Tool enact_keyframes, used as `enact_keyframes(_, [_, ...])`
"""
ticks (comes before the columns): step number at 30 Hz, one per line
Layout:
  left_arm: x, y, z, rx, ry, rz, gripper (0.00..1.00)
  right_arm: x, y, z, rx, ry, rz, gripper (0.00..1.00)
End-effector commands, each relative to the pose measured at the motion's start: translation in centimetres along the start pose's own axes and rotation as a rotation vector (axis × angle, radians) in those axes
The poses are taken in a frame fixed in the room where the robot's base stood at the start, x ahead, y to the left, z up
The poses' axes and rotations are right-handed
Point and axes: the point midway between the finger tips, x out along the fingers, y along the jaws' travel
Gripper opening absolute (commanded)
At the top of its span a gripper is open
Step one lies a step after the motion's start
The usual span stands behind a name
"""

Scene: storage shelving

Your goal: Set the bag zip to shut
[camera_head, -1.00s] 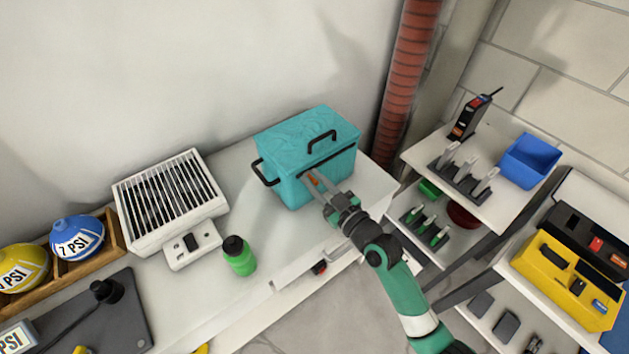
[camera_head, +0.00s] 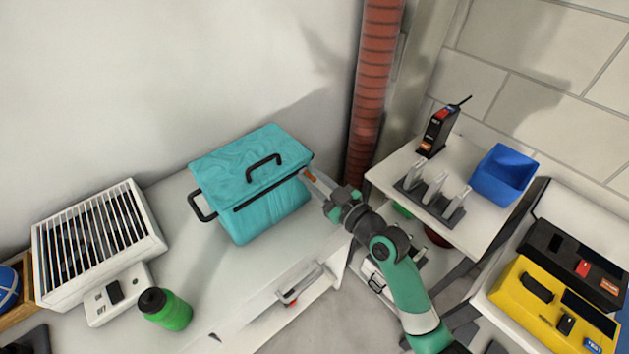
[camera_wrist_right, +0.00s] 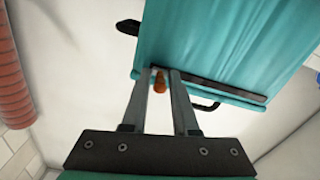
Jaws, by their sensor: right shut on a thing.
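The turquoise bag (camera_head: 265,218) stands upright on the white counter, with black handles on its top and left side. A dark zip track (camera_head: 268,190) runs along the upper edge of its front. The orange zip pull (camera_head: 310,176) is at the right end of this track. My right gripper (camera_head: 313,180) is shut on the pull at the bag's right front corner. In the right wrist view the orange pull (camera_wrist_right: 159,82) shows between the fingers, with the dark track (camera_wrist_right: 225,88) stretching away to the right. My left gripper is not in view.
A green bottle (camera_head: 168,309) and a white grilled heater (camera_head: 97,240) stand on the counter left of the bag. A drawer handle (camera_head: 300,284) sticks out below the counter edge. A red ribbed pipe (camera_head: 372,90) rises behind. Shelves with a blue bin (camera_head: 503,174) stand right.

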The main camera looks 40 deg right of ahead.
Motion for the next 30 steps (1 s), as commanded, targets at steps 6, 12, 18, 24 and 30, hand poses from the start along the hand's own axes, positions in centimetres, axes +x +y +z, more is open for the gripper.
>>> enact_keyframes(6, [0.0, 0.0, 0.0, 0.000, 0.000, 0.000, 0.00, 0.0, 0.1, 0.1, -0.001, -0.002, 0.002, 0.35])
enact_keyframes(12, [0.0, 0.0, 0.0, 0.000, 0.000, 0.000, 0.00, 0.0, 0.1, 0.1, -0.001, -0.002, 0.002, 0.45])
enact_keyframes(18, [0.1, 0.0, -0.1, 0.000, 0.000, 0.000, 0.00, -0.4, 0.1, 0.1, 0.000, -0.002, 0.002, 0.45])
enact_keyframes(24, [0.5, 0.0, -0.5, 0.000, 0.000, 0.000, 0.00, -3.7, 0.1, 0.0, 0.001, -0.003, 0.004, 0.45])
enact_keyframes(30, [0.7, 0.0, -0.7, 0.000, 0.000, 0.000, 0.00, -8.5, 0.1, 0.1, 0.000, -0.004, 0.004, 0.45])
